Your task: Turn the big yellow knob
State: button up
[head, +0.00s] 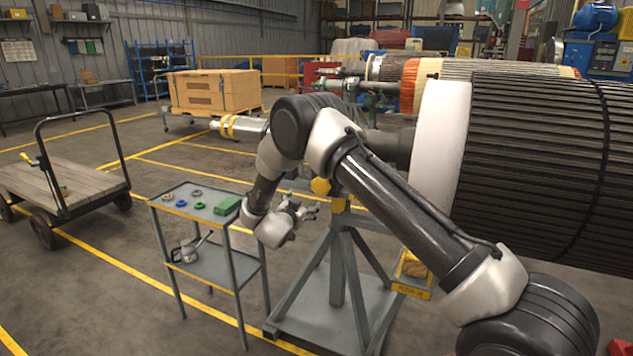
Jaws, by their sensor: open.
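A yellow knob (320,186) shows at the upper part of a grey rotor stand (338,275), just right of my arm's wrist. A yellow part (340,205) of the stand is beside it, lower right. My gripper (312,211) is open and looks empty. In the picture its fingers are just below and left of the knob. Whether they touch it I cannot tell. My arm hides part of the stand's top and the rotor shaft.
A large dark rotor (545,165) fills the right. A flatbed trolley (65,185) is at far left. Floor between trolley and cart is clear.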

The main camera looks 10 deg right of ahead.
aim_at(319, 187)
jog(key=w+d+r+h, duration=0.1)
jog(key=d, duration=0.1)
jog(key=w+d+r+h, duration=0.1)
jog(key=w+d, duration=0.1)
jog(key=d, duration=0.1)
jog(key=w+d+r+m+h, duration=0.1)
jog(key=d+r, duration=0.1)
jog(key=shift+w+d, duration=0.25)
jog(key=shift+w, duration=0.15)
jog(key=c, duration=1)
